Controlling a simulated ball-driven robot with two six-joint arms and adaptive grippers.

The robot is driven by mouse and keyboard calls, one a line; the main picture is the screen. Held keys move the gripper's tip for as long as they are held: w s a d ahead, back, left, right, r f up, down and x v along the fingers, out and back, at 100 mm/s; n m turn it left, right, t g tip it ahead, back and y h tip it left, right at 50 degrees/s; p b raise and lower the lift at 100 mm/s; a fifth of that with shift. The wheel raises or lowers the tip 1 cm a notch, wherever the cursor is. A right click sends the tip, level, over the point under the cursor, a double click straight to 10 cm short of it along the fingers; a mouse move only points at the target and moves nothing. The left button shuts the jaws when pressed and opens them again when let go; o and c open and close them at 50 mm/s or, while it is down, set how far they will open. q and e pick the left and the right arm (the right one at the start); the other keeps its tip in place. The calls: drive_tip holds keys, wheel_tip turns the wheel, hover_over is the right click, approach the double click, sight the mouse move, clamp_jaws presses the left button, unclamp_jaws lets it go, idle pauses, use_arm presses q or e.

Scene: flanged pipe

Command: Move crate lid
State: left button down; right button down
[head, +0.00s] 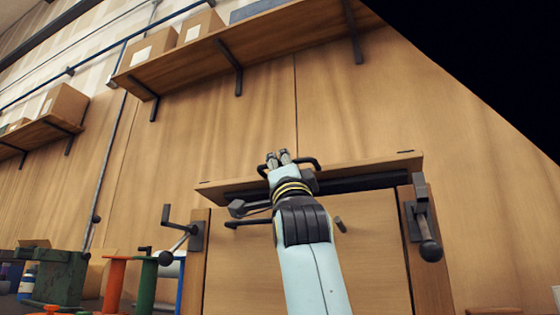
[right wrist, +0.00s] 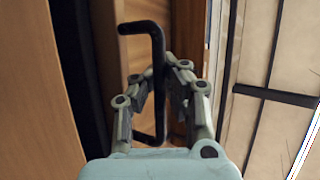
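The crate lid (head: 365,168) is a wooden board across the top of the wooden crate (head: 375,250) in the head view. A dark strip shows under its front edge. A black bar handle (head: 308,162) stands on the lid; it also shows in the right wrist view as a black bent bar (right wrist: 155,45). My right gripper (head: 278,157) reaches up over the front of the crate to this handle. In the right wrist view its fingers (right wrist: 154,72) lie close on both sides of the bar and appear shut on it. My left gripper is not in view.
Black ball-ended levers sit at the crate's left (head: 178,245) and right (head: 428,235) sides. A shelf (head: 270,45) with cardboard boxes hangs on the wooden wall above. A green block (head: 58,275) and red (head: 115,280) and green (head: 145,285) stands are at lower left.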

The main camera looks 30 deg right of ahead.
idle(0.4)
drive_tip(key=c, duration=1.6)
unclamp_jaws()
drive_tip(key=shift+s, duration=0.15)
drive_tip(key=shift+c, duration=0.2)
drive_tip(key=v, duration=0.7)
drive_tip(key=shift+f, duration=0.25)
drive_tip(key=shift+s+a, duration=0.1)
